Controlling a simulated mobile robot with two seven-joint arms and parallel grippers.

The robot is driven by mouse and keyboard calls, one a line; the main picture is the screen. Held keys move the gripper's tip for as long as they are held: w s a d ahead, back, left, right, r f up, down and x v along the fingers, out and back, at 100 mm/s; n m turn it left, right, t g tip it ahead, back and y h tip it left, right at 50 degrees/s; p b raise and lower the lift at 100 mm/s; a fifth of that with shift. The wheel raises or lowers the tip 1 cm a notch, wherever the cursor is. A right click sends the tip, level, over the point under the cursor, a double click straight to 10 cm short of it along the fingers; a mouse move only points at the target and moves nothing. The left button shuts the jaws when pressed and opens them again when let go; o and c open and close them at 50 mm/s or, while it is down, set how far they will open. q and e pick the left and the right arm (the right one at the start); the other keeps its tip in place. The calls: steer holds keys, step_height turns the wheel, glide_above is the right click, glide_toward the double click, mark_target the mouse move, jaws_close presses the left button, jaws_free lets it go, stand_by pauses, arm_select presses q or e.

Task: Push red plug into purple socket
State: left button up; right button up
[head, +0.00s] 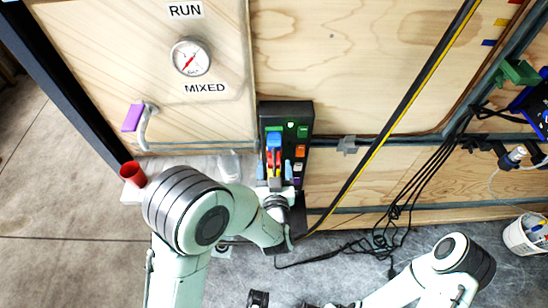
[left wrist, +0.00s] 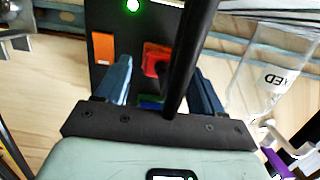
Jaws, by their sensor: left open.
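A black socket panel (head: 307,112) stands upright against the wooden wall. My left gripper (head: 275,167) is open in front of it, its blue fingers on either side of a red plug (head: 270,160). In the left wrist view the red plug (left wrist: 152,60) shows between the open fingers (left wrist: 163,88), partly hidden by a black rod (left wrist: 189,60). I cannot tell whether the fingers touch it. A small purple patch (head: 297,181), perhaps the purple socket, shows low on the panel's right side beside my gripper.
Green (head: 303,131) and orange (head: 300,151) sockets are on the panel's right side. A red cup (head: 133,174) stands on the ledge at left, with a clear bottle (head: 229,165) nearby. Black cables (head: 405,200) hang at right. A black-and-yellow strip (head: 400,110) runs diagonally.

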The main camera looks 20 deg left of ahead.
arm_select(q)
steer(key=shift+x, duration=0.95)
steer(key=shift+c, duration=0.3)
steer(key=c, duration=1)
steer(key=shift+r, duration=0.25)
